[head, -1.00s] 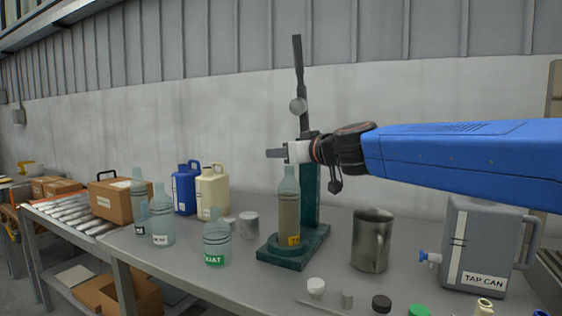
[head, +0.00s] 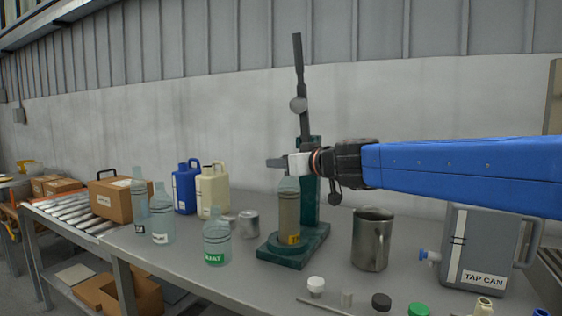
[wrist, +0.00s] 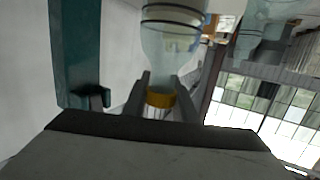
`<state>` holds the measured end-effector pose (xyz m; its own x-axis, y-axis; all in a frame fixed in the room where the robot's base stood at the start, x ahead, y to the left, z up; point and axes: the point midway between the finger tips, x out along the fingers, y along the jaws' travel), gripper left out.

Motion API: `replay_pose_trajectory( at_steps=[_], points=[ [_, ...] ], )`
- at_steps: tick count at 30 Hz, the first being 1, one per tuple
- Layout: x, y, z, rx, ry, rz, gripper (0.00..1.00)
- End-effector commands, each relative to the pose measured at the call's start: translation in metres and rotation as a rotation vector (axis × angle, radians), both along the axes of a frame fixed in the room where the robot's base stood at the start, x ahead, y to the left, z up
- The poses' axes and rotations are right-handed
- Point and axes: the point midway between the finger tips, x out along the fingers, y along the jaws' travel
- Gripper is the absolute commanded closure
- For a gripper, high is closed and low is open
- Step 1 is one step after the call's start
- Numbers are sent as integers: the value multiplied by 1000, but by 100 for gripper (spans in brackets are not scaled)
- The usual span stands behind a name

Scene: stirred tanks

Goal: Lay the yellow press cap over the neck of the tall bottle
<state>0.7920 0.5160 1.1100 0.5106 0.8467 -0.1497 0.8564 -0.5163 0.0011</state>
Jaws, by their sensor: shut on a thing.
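The tall bottle (head: 288,212), clear with brownish contents and a yellow label, stands upright on the green press base (head: 310,243). My gripper (head: 277,163) is at the top of this bottle and hides its neck in the head view. The wrist view is upside down there: the bottle (wrist: 175,42) narrows toward my gripper (wrist: 160,92). The yellow press cap (wrist: 160,100) is between the two fingers, which are shut on it, right at the neck end. I cannot tell whether the cap rests on the neck or hangs just above it. The head view does not show the cap.
The press column and lever (head: 299,85) rise just behind my gripper. A steel jug (head: 371,240) and a grey tap can (head: 482,245) stand to the right. Loose caps (head: 381,302) lie in front. Smaller bottles (head: 216,240) and jugs (head: 213,190) stand left.

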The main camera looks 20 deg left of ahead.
Motion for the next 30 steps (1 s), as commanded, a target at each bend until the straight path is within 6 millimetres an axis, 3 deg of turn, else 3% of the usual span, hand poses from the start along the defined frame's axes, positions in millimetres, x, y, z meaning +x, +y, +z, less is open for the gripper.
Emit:
replay_pose_trajectory(
  at_steps=[5, 6, 8, 9, 19, 25, 30],
  points=[
    [0, 0, -3, 1, 1, 0, 95],
    [0, 0, -3, 1, 1, 0, 73],
    [0, 0, -3, 1, 1, 0, 58],
    [0, 0, -3, 1, 1, 0, 56],
    [0, 0, -1, 1, 1, 0, 56],
    [0, 0, 11, 0, -2, 0, 56],
    [-16, -27, 15, 1, 0, -2, 56]
  ],
)
